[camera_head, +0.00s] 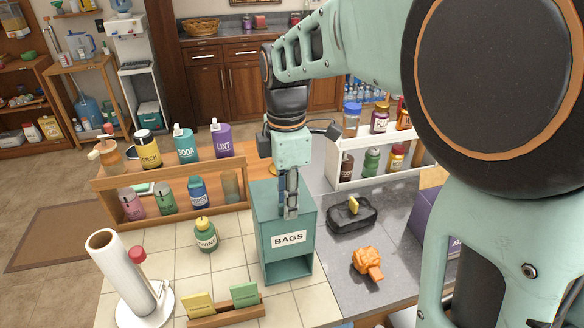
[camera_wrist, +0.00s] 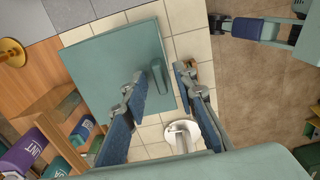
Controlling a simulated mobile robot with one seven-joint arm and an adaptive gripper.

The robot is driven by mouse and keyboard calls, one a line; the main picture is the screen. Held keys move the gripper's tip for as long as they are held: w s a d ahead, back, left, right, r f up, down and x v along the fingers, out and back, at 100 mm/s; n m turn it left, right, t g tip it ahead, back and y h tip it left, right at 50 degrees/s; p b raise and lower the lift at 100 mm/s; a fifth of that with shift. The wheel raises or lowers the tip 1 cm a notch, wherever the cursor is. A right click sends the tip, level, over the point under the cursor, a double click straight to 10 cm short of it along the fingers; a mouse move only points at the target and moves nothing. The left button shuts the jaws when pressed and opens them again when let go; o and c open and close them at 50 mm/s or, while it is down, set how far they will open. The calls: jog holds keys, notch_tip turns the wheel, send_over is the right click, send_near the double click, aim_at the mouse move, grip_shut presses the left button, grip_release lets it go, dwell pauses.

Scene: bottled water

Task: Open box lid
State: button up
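The teal box (camera_head: 289,258) with a "BAGS" label stands upright on the tiled counter, with an open slot low in its front. Its flat lid (camera_wrist: 108,62) appears closed in the wrist view. A small teal bar-shaped handle (camera_wrist: 157,77) stands on the lid near one edge. My gripper (camera_head: 291,207) points down over the front part of the box top. In the wrist view my gripper (camera_wrist: 157,82) is open, with one finger on each side of the handle. Gaps show between fingers and handle; I cannot tell how far above the lid the fingertips are.
A wooden rack (camera_head: 178,203) with several bottles stands left of the box, and a white rack (camera_head: 378,172) with bottles is behind right. A green bottle (camera_head: 205,236), a paper towel holder (camera_head: 135,285), a black dish (camera_head: 352,217) and an orange object (camera_head: 368,263) are nearby.

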grip_shut()
jog(key=shift+w, duration=0.1)
dwell(0.5)
